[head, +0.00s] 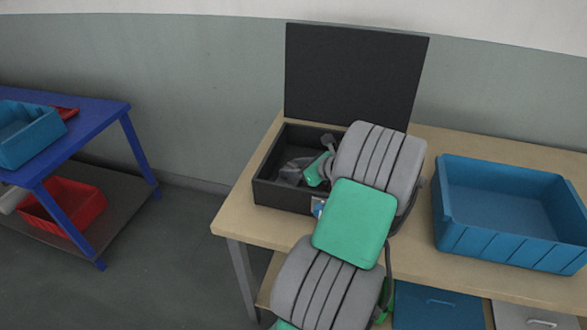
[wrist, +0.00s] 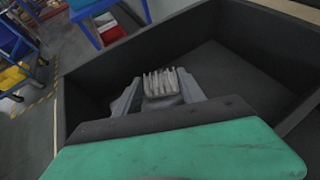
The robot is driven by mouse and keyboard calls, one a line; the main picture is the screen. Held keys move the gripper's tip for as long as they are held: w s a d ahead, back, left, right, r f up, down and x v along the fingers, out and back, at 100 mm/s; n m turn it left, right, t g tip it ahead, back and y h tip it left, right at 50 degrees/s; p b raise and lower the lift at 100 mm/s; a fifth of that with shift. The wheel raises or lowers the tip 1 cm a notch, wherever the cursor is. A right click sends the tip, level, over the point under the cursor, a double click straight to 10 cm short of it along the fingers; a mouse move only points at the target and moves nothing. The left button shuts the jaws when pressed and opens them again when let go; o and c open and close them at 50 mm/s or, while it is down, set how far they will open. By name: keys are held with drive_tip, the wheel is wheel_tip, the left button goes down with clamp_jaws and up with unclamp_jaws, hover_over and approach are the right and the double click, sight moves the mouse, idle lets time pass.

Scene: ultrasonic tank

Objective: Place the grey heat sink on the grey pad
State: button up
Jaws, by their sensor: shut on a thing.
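The grey heat sink (wrist: 161,80), with upright fins, sits between the two fingers of my gripper (wrist: 158,92) in the wrist view. My gripper is shut on it. In the head view my gripper (head: 293,172) reaches into the opening of the black tank (head: 283,198), whose lid (head: 352,75) stands open behind. The heat sink cannot be made out in the head view. Whether it touches the tank floor cannot be told. I cannot pick out a separate grey pad in either view; my arm covers the right part of the tank.
The tank stands on a wooden workbench (head: 235,218). A blue bin (head: 500,240) stands at the right of the bench, with bare wood around it. The tank's dark walls (wrist: 85,100) rise around my gripper. A blue table (head: 85,120) stands at the left.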

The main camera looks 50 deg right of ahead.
drive_tip(key=o, duration=1.4)
drive_tip(key=shift+f, duration=0.1)
drive_tip(key=shift+s+r, duration=0.25)
drive_tip(key=shift+r, duration=0.05)
drive_tip(key=p+v, duration=0.1)
drive_tip(key=v, duration=1)
drive_tip(key=shift+s, duration=0.2)
